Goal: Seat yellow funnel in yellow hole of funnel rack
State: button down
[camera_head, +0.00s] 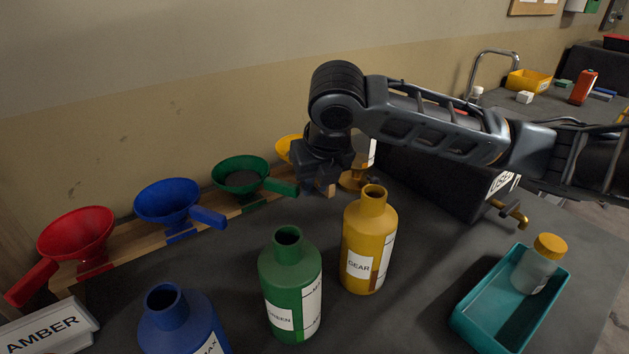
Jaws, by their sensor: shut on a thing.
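The yellow funnel (287,147) shows only as a piece of its cone, just left of my gripper at the right part of the rack. My gripper (320,182) points down and is shut on the yellow funnel, most of which it hides. The wooden funnel rack (140,238) runs along the wall. The rack holds a red funnel (76,232), a blue funnel (167,200) and a green funnel (240,175), each with its handle toward the front. The yellow hole is hidden behind my gripper, so I cannot tell whether the funnel is in it.
A yellow bottle (369,238), a green bottle (290,285) and a blue bottle (180,325) stand in front of the rack. A teal tray (480,318) with a capped bottle is at right.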

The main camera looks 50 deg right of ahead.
jog(key=shift+f, duration=0.2)
jog(key=c, duration=0.9)
grip_release()
jog(key=shift+r, duration=0.1)
jog(key=v, duration=0.7)
jog(key=shift+s+r, duration=0.1)
jog(key=shift+r, duration=0.2)
